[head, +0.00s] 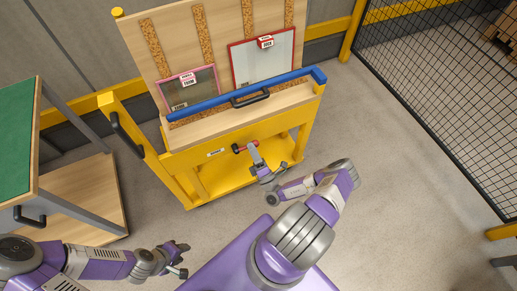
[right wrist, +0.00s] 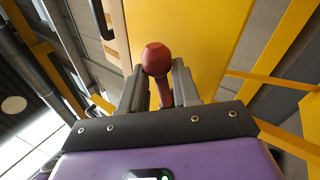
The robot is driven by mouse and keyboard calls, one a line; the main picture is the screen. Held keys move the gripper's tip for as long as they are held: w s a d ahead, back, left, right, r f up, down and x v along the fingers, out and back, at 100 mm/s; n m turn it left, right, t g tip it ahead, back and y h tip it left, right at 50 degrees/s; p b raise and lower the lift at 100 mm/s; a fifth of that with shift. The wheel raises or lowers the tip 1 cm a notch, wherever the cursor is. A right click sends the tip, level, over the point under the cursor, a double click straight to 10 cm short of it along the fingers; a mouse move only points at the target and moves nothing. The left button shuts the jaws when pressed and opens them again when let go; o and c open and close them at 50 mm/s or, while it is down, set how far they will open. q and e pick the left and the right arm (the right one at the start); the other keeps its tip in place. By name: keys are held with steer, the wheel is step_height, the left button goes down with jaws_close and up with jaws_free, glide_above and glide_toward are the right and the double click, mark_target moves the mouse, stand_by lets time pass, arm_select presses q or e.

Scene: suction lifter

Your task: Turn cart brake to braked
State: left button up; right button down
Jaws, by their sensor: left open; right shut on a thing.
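The yellow cart (head: 222,152) stands in the middle of the head view with a wooden back panel and a blue bar across its front. The cart brake is a small lever with a red knob (head: 237,148) on the cart's front face. In the right wrist view the red knob (right wrist: 156,60) and its red stem stand between the two grey fingers. My right gripper (head: 255,153) is shut on the brake lever at the cart front. My left gripper (head: 182,260) is open and empty at the lower left, away from the cart, above the floor.
Framed panels (head: 262,60) lean on the cart's back panel. A black handle (head: 127,134) is on the cart's left side. A green-topped table (head: 18,140) stands at the left. A black mesh fence (head: 450,95) runs along the right. The floor right of the cart is clear.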

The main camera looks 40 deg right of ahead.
steer(key=shift+d+f, duration=0.1)
stand_by(0.3)
steer(key=c, duration=0.8)
jaws_free()
steer(key=shift+c, duration=0.2)
steer(key=v, duration=0.7)
steer(key=shift+s+f+p, duration=0.15)
steer(key=shift+s+p, duration=0.1)
steer(key=shift+p, duration=0.1)
